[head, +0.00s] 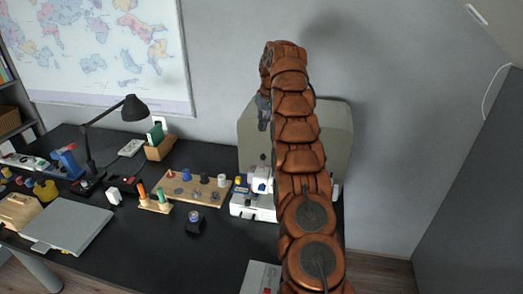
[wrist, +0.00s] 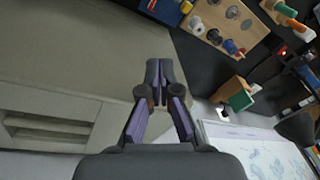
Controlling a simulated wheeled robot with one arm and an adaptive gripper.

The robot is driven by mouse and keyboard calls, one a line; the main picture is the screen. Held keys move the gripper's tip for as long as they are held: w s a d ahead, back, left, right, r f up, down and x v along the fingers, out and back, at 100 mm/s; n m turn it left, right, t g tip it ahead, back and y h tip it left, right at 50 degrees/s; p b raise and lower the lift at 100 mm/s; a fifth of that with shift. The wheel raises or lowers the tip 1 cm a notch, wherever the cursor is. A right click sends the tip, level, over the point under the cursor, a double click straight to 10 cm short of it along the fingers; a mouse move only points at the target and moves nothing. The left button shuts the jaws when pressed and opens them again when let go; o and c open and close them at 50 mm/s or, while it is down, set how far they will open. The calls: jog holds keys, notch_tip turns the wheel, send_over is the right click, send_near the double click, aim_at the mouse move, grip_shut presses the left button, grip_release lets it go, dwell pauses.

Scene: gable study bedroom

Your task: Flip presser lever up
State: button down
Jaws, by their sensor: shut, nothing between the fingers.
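A white sewing machine (head: 252,203) stands on the black desk, with only its left end showing beside my arm. My arm covers most of it in the head view. I cannot make out the presser lever in either view. My gripper (head: 263,118) is raised above the machine, in front of a large grey-beige panel (head: 250,135). In the wrist view my gripper (wrist: 160,72) is shut, its dark fingertips together with nothing between them. The panel (wrist: 80,50) fills much of the left of that view.
A wooden box with green items (head: 159,147), a black lamp (head: 133,108) and a grey laptop (head: 70,228) are farther left. The wall is behind.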

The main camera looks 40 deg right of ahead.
notch_tip(320, 180, down, 9)
jog(key=s+a+b, duration=0.2)
jog(key=b, duration=0.3)
dwell(1.4)
jog(key=shift+s+a+f+b, duration=0.1)
jog(key=shift+s+b, duration=0.05)
jog(key=shift+b, duration=0.35)
dwell(0.4)
jog(key=shift+r+t+h+b, duration=0.3)
jog(key=shift+h+b, duration=0.1)
jog(key=shift+b, duration=0.1)
